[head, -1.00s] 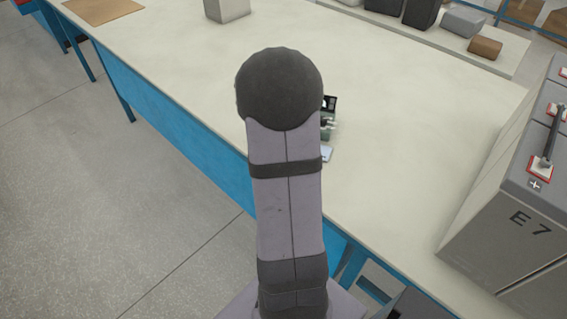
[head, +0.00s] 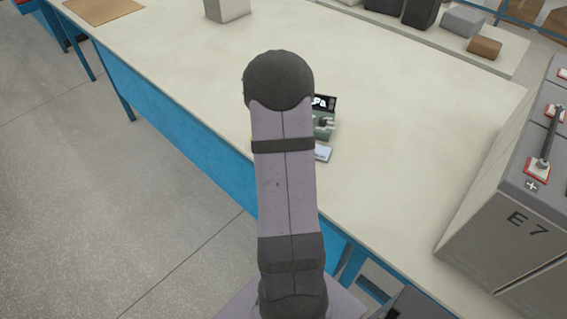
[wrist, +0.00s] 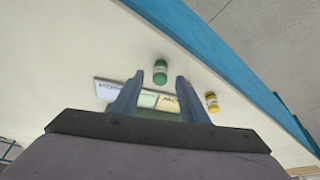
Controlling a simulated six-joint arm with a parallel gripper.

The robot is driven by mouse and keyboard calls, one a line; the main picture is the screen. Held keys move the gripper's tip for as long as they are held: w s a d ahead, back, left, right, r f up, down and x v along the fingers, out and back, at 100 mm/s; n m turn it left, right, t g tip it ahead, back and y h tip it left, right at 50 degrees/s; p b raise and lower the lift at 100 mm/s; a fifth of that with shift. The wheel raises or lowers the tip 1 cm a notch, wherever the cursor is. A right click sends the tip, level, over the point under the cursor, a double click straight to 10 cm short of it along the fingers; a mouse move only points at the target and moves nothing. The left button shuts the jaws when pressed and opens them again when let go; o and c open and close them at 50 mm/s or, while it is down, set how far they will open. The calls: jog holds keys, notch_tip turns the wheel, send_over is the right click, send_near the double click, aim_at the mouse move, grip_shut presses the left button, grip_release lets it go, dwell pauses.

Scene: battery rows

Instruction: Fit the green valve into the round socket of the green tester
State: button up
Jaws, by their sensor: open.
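The green valve (wrist: 160,72), a small green cylinder with a pale band, is on the pale bench top in the wrist view, and I cannot tell if it stands or lies. My gripper (wrist: 160,77) is open, its two fingers spread with the valve showing between and just beyond their tips. Nothing is seen held. In the head view, the green tester (head: 325,126) sits on the bench with a black lettered panel (head: 323,103) behind it, partly hidden by my arm. Its round socket cannot be made out. My gripper is hidden behind my arm there.
A yellow cylinder (wrist: 211,102) is right of the valve. Pale labelled strips (wrist: 105,88) lie behind the fingers. The blue bench edge (wrist: 200,45) runs close by. A grey battery box (head: 510,215) marked E7 stands at right. The bench's middle is clear.

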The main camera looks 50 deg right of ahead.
jog(key=shift+d+f, duration=0.1)
jog(key=shift+f, duration=0.3)
grip_shut()
jog(key=shift+r, duration=0.1)
notch_tip(320, 180, up, 10)
jog(key=shift+p, duration=0.4)
